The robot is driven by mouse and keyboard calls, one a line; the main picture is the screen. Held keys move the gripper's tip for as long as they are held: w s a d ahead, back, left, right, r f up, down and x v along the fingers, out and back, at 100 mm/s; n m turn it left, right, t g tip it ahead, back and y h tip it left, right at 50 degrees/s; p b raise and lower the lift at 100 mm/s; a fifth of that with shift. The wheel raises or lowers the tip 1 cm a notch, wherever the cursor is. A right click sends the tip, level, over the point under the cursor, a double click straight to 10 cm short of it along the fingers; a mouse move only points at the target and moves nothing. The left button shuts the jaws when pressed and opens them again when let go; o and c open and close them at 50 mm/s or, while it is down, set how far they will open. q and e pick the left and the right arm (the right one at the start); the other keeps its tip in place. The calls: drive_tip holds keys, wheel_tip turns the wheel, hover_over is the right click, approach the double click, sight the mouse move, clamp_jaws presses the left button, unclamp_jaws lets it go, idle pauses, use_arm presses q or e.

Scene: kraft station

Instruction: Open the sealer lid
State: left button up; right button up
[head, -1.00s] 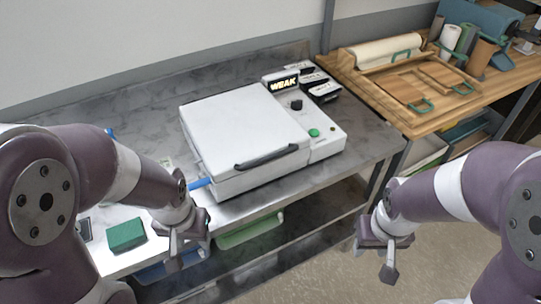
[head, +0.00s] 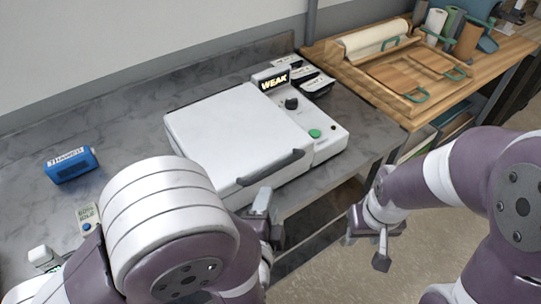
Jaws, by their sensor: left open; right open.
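The sealer (head: 312,157) stands on the metal table, with its flat white lid (head: 230,130) lying shut. A dark bar handle (head: 270,167) runs along the lid's front edge. A sign reading WEAK (head: 273,82), a dark knob and a green button (head: 314,133) sit on the sealer's right side. My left gripper (head: 266,212) is just below and in front of the handle, apart from it as far as I can see; its arm hides part of it and the lid's front left corner. My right gripper (head: 369,245) is open and empty over the floor, right of the table.
A blue labelled box (head: 70,165) and a small device with a display (head: 88,217) are on the metal table (head: 120,120) at left. A wooden bench (head: 345,80) at back right carries trays and rolls.

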sight(280, 164)
use_arm(q)
drive_tip(key=shift+m+t, duration=0.5)
drive_tip(key=shift+m, duration=0.1)
drive_tip(key=x, duration=0.8)
drive_tip(key=p+x, duration=0.1)
drive_tip(key=x, duration=0.3)
drive_tip(key=shift+d+r, duration=0.35)
drive_tip(key=shift+r, duration=0.1)
drive_tip(key=shift+s, duration=0.1)
drive_tip(key=shift+r, duration=0.1)
clamp_jaws()
